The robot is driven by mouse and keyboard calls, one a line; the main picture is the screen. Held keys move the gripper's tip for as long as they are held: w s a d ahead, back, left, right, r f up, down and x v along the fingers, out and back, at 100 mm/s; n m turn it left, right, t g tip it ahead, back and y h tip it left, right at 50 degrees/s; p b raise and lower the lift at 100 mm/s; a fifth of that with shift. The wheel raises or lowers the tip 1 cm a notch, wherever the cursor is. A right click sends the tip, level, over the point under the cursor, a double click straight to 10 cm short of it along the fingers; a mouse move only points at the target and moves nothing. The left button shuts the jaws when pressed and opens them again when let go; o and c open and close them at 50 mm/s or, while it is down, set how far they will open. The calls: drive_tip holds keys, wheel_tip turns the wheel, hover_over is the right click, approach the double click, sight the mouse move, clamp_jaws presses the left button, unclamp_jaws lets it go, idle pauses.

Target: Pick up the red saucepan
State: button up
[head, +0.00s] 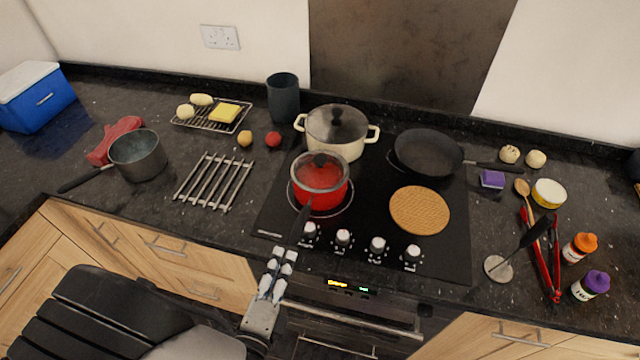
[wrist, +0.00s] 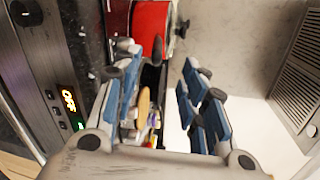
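My gripper (head: 281,254) is in front of the counter edge, just short of the handle's end, and empty. In the wrist view my gripper (wrist: 160,62) has its fingers spread apart. The red saucepan (wrist: 151,20) shows ahead at the top, with the dark handle (wrist: 157,48) end-on toward the gap between the fingers. I see no contact.
A cream lidded pot (head: 336,135) stands close behind the saucepan. A black frying pan (head: 428,152) and a round woven mat (head: 419,210) are to the right. A metal rack (head: 213,181) lies left of the hob. Control knobs (head: 343,238) line the hob's front.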

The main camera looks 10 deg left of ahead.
approach(300, 220)
drive_tip(key=w, duration=0.2)
drive_tip(key=w+f, duration=0.1)
drive_tip(key=w, duration=0.1)
drive_tip(key=shift+w+a+f+b, duration=0.1)
drive_tip(key=shift+w+f+b, duration=0.1)
drive_tip(key=shift+w+b, duration=0.15)
drive_tip(key=w, duration=0.3)
drive_tip(key=w+d+f, duration=0.1)
drive_tip(key=w, duration=0.1)
drive_tip(key=shift+f+b, duration=0.1)
drive_tip(key=shift+b, duration=0.2)
drive_tip(key=shift+c, duration=0.4)
clamp_jaws()
drive_tip(key=shift+a+r, duration=0.15)
drive_tip(key=shift+r, duration=0.1)
